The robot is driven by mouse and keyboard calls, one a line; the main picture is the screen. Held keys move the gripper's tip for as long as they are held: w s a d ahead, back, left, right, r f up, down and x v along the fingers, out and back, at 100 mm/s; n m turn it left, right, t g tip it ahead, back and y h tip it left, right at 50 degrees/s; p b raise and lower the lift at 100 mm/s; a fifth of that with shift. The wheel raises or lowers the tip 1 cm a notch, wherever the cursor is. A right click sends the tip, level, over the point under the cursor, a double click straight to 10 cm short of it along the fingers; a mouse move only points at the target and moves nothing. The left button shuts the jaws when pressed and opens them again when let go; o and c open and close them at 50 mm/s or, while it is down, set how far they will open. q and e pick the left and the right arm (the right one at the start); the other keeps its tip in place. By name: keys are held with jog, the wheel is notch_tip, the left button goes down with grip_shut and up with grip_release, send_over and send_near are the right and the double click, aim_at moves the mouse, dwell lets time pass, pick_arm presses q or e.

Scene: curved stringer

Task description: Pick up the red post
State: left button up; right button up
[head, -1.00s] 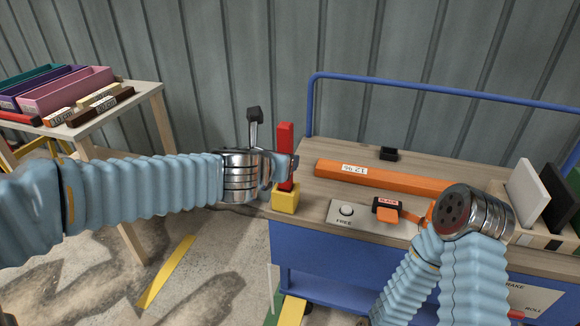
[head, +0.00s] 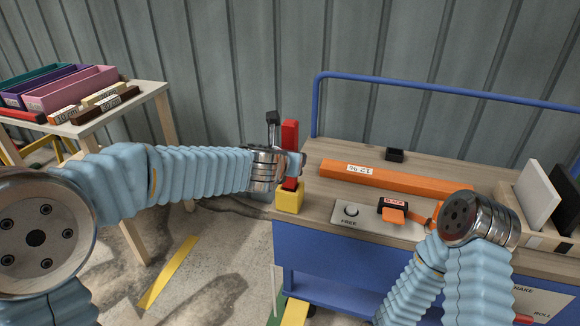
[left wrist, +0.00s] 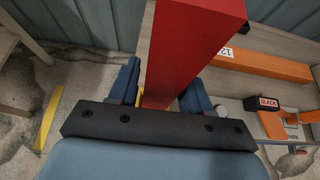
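The red post (head: 290,150) stands upright in a yellow block (head: 289,198) at the cart's left front corner. It also rises between my left fingers in the left wrist view (left wrist: 190,45). My left gripper (head: 292,165) is level with the post's lower half, one finger on each side of it. In the left wrist view the left gripper (left wrist: 163,92) looks open, with a thin gap at the left finger; contact on the right is unclear. My right wrist (head: 475,217) is over the cart's right part, and its fingers are hidden.
The cart's wooden top (head: 330,207) holds a long orange bar (head: 400,178), a FREE button panel (head: 350,212), a SLACK box (head: 393,205) and a small black holder (head: 395,155). A blue rail (head: 430,88) runs behind. A side table (head: 150,92) with bins stands left.

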pick_arm(q)
jog(key=c, duration=0.7)
jog(key=shift+c, duration=0.4)
jog(key=shift+r, duration=0.15)
